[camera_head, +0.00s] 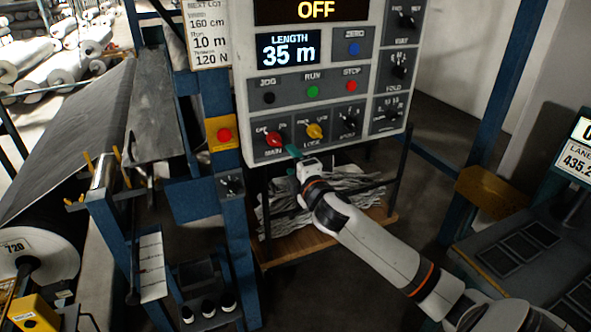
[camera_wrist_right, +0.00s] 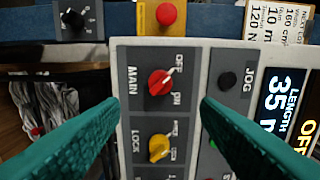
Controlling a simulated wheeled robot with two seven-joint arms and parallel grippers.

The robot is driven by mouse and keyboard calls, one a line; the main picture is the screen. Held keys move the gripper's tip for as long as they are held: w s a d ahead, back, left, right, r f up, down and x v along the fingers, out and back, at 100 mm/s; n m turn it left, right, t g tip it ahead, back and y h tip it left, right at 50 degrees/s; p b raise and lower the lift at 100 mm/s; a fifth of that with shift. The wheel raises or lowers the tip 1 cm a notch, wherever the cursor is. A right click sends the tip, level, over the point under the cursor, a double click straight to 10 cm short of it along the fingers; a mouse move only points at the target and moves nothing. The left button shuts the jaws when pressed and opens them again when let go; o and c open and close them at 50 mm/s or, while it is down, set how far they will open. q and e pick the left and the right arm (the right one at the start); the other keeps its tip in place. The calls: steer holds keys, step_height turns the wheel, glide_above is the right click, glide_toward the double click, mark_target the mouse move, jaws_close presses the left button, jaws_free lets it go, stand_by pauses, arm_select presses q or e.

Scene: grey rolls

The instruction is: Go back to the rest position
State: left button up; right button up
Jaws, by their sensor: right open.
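The grey control panel (camera_head: 330,105) shows OFF on its top display and LENGTH 35 m below. My right gripper (camera_head: 294,153) is at the panel's lower left, in front of the MAIN and LOCK switches. In the right wrist view its two teal fingers (camera_wrist_right: 162,112) are spread wide and empty. The red MAIN knob (camera_wrist_right: 159,82) shows in the gap between them, with its white mark towards the OFF side. The yellow LOCK knob (camera_wrist_right: 159,148) is beside it. No finger visibly touches a knob. My left gripper is not in view.
A yellow box with a red button (camera_head: 224,135) is on the blue post left of the panel. A wooden shelf with crumpled sheets (camera_head: 330,190) is below the panel. A large roll (camera_head: 45,258) is at left, and a dark console (camera_head: 520,250) at right.

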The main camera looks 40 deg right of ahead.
steer(key=shift+s+a, duration=0.15)
steer(key=shift+s, duration=0.45)
step_height(320, 180, down, 24)
steer(key=s+d+m+g+b, duration=0.1)
steer(key=s+d+m+g, duration=0.1)
steer(key=m+g, duration=0.25)
steer(key=s+a+f+m+g+y, duration=0.15)
steer(key=s+f, duration=0.25)
steer(key=f, duration=0.5)
steer(key=s+a+f+m+g, duration=0.15)
steer(key=s+f, duration=0.25)
steer(key=f, duration=0.5)
steer(key=s+a+f+m+g+y+b, duration=0.1)
steer(key=s+a+f+m+g, duration=0.3)
steer(key=s+f, duration=0.85)
steer(key=s+a+f+g+y+b, duration=0.1)
steer(key=s+a+f+g, duration=0.2)
steer(key=s+a+f, duration=0.9)
steer(key=s+f+m+g, duration=0.1)
steer(key=s+g, duration=0.1)
steer(key=s, duration=1.3)
steer(key=shift+s+f+y, duration=0.15)
steer(key=shift+f+y, duration=0.1)
steer(key=shift+y, duration=0.2)
